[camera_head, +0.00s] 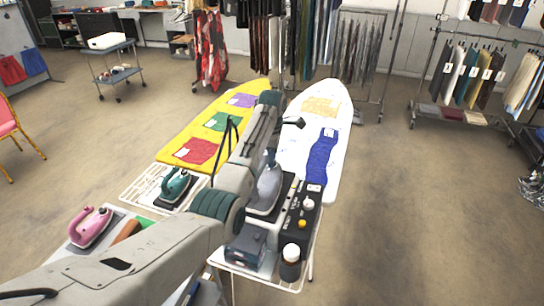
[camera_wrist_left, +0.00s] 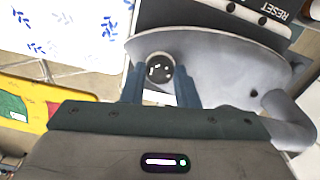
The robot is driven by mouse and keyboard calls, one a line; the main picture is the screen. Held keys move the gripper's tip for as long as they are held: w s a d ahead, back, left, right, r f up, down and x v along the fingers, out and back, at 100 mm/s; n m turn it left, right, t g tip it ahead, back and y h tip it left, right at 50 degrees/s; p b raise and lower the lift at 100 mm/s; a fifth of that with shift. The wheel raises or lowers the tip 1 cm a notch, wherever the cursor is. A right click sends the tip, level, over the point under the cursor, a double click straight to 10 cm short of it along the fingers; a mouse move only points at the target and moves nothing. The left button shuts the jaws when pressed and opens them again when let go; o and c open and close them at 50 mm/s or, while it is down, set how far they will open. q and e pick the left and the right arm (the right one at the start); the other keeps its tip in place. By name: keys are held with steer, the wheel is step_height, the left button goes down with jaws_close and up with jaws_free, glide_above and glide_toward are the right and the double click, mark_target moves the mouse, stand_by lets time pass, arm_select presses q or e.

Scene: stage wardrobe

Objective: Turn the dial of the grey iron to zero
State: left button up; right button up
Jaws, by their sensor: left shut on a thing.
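The grey iron (camera_head: 268,188) stands on the black stand at the near end of the white ironing board, partly hidden by my left arm. In the left wrist view its grey body (camera_wrist_left: 215,65) fills the upper right. Its round dark dial (camera_wrist_left: 159,68) with small white marks sits between the fingertips of my left gripper (camera_wrist_left: 158,82). The two fingers are shut on the dial, one on each side. Which mark the dial points to is too small to tell. My right gripper is not in view.
A black control box (camera_head: 302,212) with a white knob and yellow button is right of the iron. A teal iron (camera_head: 174,186) and a pink iron (camera_head: 90,227) are left. Floor at right is clear.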

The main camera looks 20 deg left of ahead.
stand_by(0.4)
arm_select(q)
steer(key=o, duration=1)
steer(key=shift+c, duration=0.2)
